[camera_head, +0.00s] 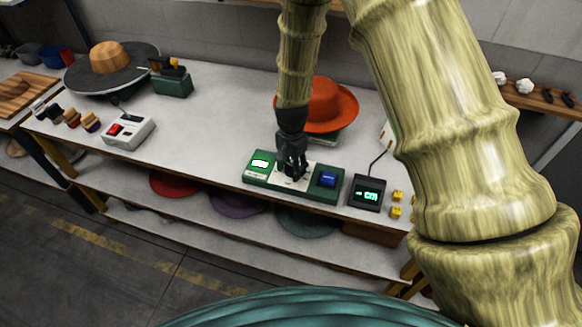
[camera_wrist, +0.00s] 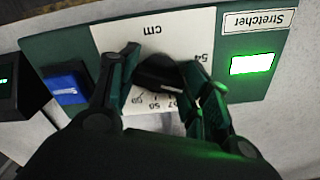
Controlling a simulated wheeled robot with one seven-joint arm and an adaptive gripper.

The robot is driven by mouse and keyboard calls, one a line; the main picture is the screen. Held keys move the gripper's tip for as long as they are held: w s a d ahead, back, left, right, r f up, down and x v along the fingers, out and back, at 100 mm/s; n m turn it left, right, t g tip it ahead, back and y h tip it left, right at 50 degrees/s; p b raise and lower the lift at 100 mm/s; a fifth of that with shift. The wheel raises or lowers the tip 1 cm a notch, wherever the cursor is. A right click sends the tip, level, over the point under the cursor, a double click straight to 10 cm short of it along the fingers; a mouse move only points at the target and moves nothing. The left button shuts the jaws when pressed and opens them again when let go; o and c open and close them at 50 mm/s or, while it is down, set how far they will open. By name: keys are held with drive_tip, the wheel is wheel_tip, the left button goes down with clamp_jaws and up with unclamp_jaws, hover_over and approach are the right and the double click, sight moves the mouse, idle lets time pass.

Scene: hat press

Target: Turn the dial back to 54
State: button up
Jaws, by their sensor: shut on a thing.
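The dial (camera_wrist: 160,76) is a black knob on a white face in the middle of a green panel (camera_head: 260,184), labelled "Stretcher" in the wrist view. The face (camera_wrist: 150,28) reads "cm" and carries numbers; 54 shows by the right finger, and 57, 58 and 59 show near the lower edge. My gripper (camera_head: 292,174) points down over the panel. In the wrist view its fingers (camera_wrist: 160,62) are on both sides of the knob, shut on it. The fingers hide part of the scale, and I cannot tell which number the knob points to.
The panel has a lit green display (camera_wrist: 252,64) and a blue button (camera_head: 328,179). A black readout box (camera_head: 368,192) and yellow blocks (camera_head: 397,203) stand right of it. An orange hat (camera_head: 328,104) is behind my gripper.

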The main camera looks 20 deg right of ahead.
sight(292, 167)
drive_tip(key=n, duration=0.4)
drive_tip(key=shift+r+b, duration=0.1)
drive_tip(key=shift+b, duration=0.25)
drive_tip(key=shift+d+n, duration=0.15)
drive_tip(key=shift+n, duration=1.65)
drive_tip(key=o, duration=0.8)
drive_tip(key=shift+o, duration=1.1)
wheel_tip(292, 167, up, 12)
